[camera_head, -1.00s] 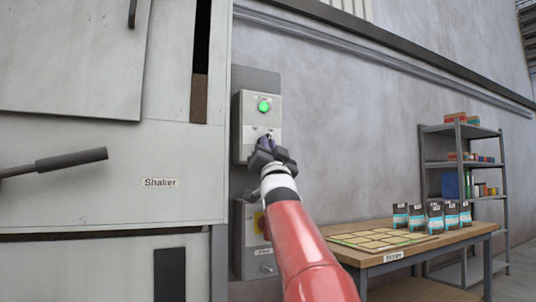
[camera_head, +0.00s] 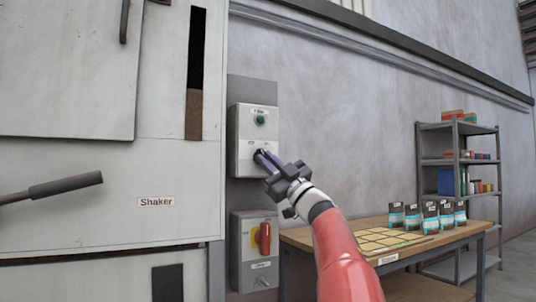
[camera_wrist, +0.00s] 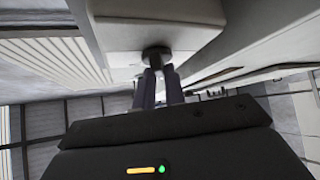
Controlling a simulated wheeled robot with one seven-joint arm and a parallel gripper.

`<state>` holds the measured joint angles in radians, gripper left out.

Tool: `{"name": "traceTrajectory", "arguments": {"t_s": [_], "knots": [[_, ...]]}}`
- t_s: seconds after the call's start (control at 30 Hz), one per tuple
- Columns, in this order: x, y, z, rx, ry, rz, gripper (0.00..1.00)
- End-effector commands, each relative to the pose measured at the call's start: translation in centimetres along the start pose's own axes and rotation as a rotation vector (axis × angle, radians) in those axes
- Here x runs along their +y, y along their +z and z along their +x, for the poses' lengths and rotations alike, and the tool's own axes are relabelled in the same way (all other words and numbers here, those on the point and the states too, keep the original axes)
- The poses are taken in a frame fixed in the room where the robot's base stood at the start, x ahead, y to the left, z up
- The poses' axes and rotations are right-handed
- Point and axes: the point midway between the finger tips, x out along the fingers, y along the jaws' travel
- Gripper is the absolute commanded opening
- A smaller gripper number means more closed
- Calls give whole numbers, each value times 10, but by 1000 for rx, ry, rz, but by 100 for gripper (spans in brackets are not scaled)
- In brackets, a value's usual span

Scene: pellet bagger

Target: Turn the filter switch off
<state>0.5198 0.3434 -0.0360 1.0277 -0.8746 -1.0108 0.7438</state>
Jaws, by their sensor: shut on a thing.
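The filter switch box (camera_head: 242,139) is a grey box on a panel beside the large cabinet. Its lamp (camera_head: 260,119) is dark green and not glowing. The black filter switch knob (camera_head: 257,156) sits below the lamp and is partly hidden by my fingers. My gripper (camera_head: 263,159) reaches the knob from the lower right, its two fingers shut on it. In the wrist view the fingertips (camera_wrist: 158,70) meet the dark round knob (camera_wrist: 156,53) under the pale box (camera_wrist: 160,22). The knob's exact angle is hard to tell.
A lower box (camera_head: 241,252) with a red and yellow rotary switch (camera_head: 264,238) is mounted below. The cabinet (camera_head: 90,180), labelled Shaker, stands at left with a dark handle (camera_head: 65,185). A wooden table (camera_head: 300,236) with bags and a shelf (camera_head: 460,127) stand at right.

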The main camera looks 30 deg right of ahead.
Motion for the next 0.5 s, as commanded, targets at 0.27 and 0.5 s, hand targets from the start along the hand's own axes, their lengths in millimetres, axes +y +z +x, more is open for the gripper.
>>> {"name": "traceTrajectory", "arguments": {"t_s": [0.27,0.5], "knots": [[1,-1,1,1,-45,-47,0],[1,-2,0,3,-51,-53,0]]}}
